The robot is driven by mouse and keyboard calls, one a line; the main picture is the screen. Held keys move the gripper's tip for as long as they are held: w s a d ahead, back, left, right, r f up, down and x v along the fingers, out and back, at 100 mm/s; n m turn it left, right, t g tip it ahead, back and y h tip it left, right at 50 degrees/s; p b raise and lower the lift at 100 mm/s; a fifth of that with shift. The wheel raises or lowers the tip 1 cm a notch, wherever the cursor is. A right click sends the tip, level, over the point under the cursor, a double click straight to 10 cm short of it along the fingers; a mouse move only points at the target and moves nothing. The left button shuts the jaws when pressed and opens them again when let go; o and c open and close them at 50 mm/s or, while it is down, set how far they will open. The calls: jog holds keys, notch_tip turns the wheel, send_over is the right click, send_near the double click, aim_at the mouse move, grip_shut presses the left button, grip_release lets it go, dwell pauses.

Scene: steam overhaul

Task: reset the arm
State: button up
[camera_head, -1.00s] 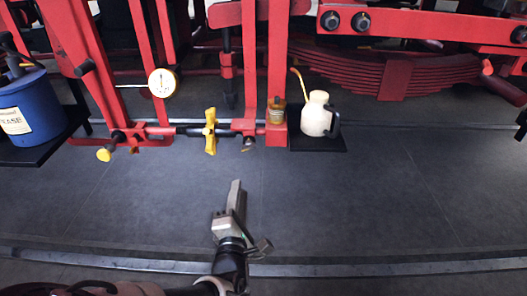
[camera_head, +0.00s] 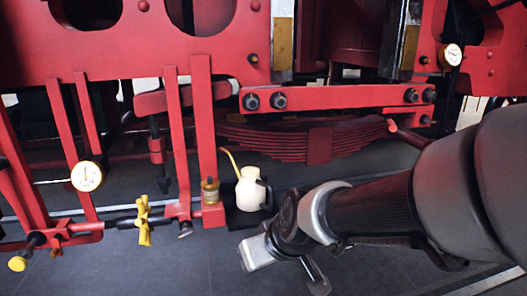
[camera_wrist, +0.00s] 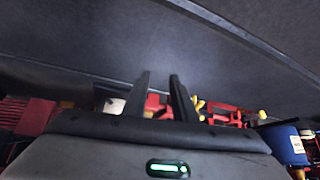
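My gripper shows in the wrist view (camera_wrist: 160,78) with two dark fingers apart and nothing between them. In the head view my gripper (camera_head: 257,252) is at the lower middle, below the cream oil can, seen foreshortened at the end of my arm. My arm reaches in from the right edge and covers much of the lower right. Whether the gripper touches anything beneath it cannot be told.
The cream oil can (camera_head: 250,190) stands on a small black shelf beside a small amber jar (camera_head: 210,190). Red locomotive frames and rods, a white dial gauge (camera_head: 87,176) and a yellow wing handle (camera_head: 143,219) are to the left. A blue bucket (camera_wrist: 283,145) shows in the wrist view.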

jog(key=s+d+r+m+h, duration=0.3)
jog(key=s+d+r+m, duration=0.35)
jog(key=s+d, duration=0.7)
notch_tip(320, 180, up, 21)
jog(key=d+p, duration=0.1)
jog(key=p, duration=1.9)
jog(key=shift+w+d+n+h, duration=0.25)
jog(key=shift+w+n+h, duration=0.05)
jog(key=shift+w+n, duration=0.15)
